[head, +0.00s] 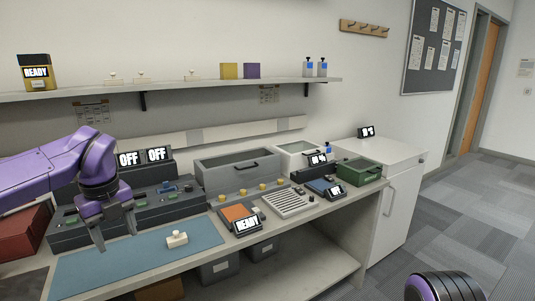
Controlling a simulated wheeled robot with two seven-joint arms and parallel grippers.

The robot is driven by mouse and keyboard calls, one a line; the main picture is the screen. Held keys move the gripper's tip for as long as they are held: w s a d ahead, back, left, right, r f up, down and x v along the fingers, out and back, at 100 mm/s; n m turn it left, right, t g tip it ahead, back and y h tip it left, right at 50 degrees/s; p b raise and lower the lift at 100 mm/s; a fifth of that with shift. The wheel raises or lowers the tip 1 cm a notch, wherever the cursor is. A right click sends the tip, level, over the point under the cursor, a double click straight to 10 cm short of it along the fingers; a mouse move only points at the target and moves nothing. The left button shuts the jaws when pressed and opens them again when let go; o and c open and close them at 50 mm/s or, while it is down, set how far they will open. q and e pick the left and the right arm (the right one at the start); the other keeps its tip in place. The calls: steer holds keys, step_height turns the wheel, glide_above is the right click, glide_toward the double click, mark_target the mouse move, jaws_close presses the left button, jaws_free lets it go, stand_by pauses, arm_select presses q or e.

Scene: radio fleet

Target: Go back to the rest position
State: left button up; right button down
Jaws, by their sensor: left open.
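My left arm comes in from the left, and its purple and grey gripper (116,238) points down over the blue mat (75,275) on the bench. Its fingers are apart, with nothing seen between them. A small cream-coloured block with a knob (177,239) lies on the mat, to the right of the gripper and apart from it. Part of my right arm shows as a dark and purple rounded link at the bottom right. My right gripper is not in view.
Grey consoles with OFF displays (143,157) stand behind the left gripper. A shelf (180,86) runs above. Floor (465,210) is clear at right.

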arm_select(q)
steer(key=w+a+f+m+t+y, duration=0.1)
steer(key=w+f+m+t+y, duration=0.1)
steer(key=f+m+y, duration=0.3)
steer(key=w+a+f+m+t+y, duration=0.1)
steer(key=w+f+m+t+y, duration=0.15)
steer(key=f+m, duration=0.4)
steer(key=s+d+f+m+t, duration=0.1)
steer(key=s+d+f+m, duration=0.1)
steer(key=f+m, duration=0.45)
steer(key=s+d+f+m+t, duration=0.1)
steer(key=d+f+m+t, duration=0.15)
steer(key=f+m, duration=0.4)
steer(key=s+d+f+m+g+h, duration=0.2)
steer(key=s+d+f+m+h, duration=0.15)
steer(key=s+f+m, duration=0.85)
steer(key=s+a+f+m+g, duration=0.1)
steer(key=s+f, duration=0.1)
steer(key=s, duration=0.4)
steer(key=s+a+f+m+g, duration=0.1)
steer(key=s+f, duration=0.2)
steer(key=s, duration=0.4)
steer(key=s+a+f+m+g+h, duration=0.1)
steer(key=s+f, duration=0.2)
steer(key=s, duration=0.4)
steer(key=shift+s+a+g, duration=0.15)
steer(key=shift+s+g, duration=0.05)
steer(key=shift+g, duration=0.1)
